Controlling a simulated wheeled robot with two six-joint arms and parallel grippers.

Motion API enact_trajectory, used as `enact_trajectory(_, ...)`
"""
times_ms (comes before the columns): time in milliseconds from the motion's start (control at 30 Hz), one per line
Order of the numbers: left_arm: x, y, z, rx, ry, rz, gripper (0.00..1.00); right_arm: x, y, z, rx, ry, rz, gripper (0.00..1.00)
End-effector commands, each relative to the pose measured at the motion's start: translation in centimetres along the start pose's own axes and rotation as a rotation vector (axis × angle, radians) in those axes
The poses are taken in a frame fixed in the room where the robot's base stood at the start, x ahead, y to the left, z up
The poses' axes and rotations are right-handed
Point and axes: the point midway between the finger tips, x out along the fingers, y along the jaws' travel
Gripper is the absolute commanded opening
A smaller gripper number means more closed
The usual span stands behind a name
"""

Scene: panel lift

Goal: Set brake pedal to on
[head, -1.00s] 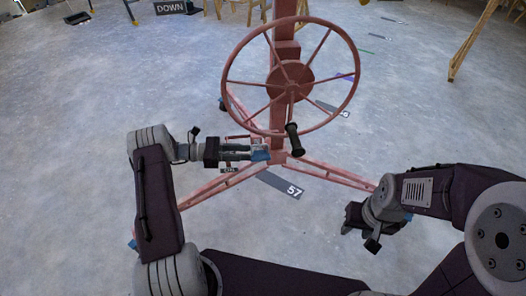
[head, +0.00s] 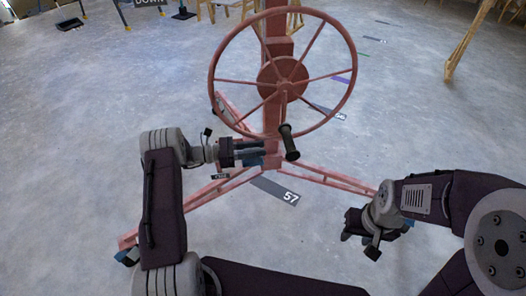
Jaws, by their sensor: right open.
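The red panel lift has a spoked wheel (head: 283,78) with a black handle (head: 289,142) on its post. Low by the post's foot, a small dark label (head: 220,176) is partly in view; its text is too small to read surely. A blue part (head: 249,162) shows just under my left gripper; I cannot tell whether it is the brake pedal. My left gripper (head: 258,149) points right, in front of the post's lower part and left of the handle; its jaws are unclear. My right gripper (head: 352,232) is open and empty, away from the lift at lower right.
The lift's red legs (head: 325,179) spread over the grey floor. A dark floor marker reading 57 (head: 275,190) lies in front of the post. Wooden frames (head: 467,45) stand at the back right. Open floor lies to the left.

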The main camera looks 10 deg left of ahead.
Motion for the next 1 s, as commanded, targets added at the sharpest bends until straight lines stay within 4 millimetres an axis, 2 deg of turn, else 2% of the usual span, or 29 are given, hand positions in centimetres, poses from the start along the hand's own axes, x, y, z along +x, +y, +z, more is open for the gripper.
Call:
enact_trajectory(33, 0.8, 0.0, -0.3, 0.001, 0.0, -0.003, 0.31, 0.7, 0.0, 0.1, 0.0, 0.0, 0.0, 0.41)
enact_trajectory(167, 1.9, 0.0, -0.1, 0.0, 0.001, -0.001, 0.31, 1.0, 0.0, 0.1, 0.0, 0.0, 0.0, 0.41)
enact_trajectory(433, 2.1, 0.0, 0.0, 0.0, 0.0, 0.001, 0.31, 0.9, 0.0, 0.1, 0.0, 0.0, 0.0, 0.41)
enact_trajectory(533, 2.1, 0.0, 0.0, 0.0, 0.0, 0.001, 0.03, 0.9, 0.0, 0.1, 0.0, 0.0, 0.0, 0.41)
enact_trajectory(567, 2.1, 0.0, 0.0, 0.0, 0.001, 0.001, 0.0, 0.9, 0.0, 0.1, 0.0, 0.0, 0.0, 0.41)
enact_trajectory(1000, 2.1, 0.1, 0.0, 0.002, 0.001, 0.003, 0.0, 0.9, 0.0, 0.1, 0.0, 0.0, 0.0, 0.41)
